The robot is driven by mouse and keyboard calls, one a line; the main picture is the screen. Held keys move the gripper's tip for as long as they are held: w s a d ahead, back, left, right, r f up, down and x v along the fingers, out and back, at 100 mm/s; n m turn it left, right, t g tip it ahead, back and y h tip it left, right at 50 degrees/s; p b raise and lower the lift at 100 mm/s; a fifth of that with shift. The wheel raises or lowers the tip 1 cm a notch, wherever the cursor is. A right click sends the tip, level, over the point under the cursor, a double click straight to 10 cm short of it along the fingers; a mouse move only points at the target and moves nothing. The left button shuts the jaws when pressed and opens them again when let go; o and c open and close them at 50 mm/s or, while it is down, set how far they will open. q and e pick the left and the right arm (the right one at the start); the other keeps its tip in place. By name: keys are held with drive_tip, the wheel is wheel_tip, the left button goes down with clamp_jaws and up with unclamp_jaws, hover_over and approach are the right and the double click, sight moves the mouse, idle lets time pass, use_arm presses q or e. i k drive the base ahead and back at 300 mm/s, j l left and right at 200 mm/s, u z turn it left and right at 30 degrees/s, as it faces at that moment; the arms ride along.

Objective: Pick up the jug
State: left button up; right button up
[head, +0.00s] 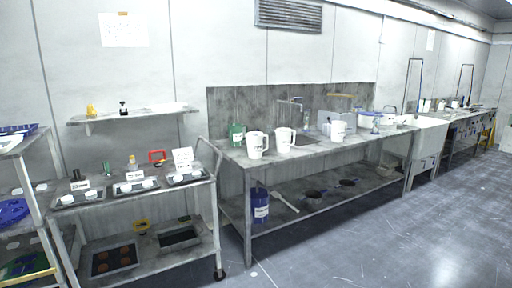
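A white jug (254,146) with a handle and dark markings stands upright near the left end of the grey bench. A second, similar white jug (282,141) stands just to its right. A third white vessel (338,131) stands farther right on the same bench; it looks like another jug but is small in the picture. Nothing is touching the jugs that I can see. Neither of my grippers is in view.
The grey bench (318,148) has a lower shelf with a blue container (261,207). A green container (237,135) stands behind the first jug. A trolley (140,218) with trays is at the left. Grey floor (365,245) is clear in front of the bench.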

sight(254, 139)
drive_tip(key=i+l+u, duration=0.1)
drive_tip(key=i, duration=0.9)
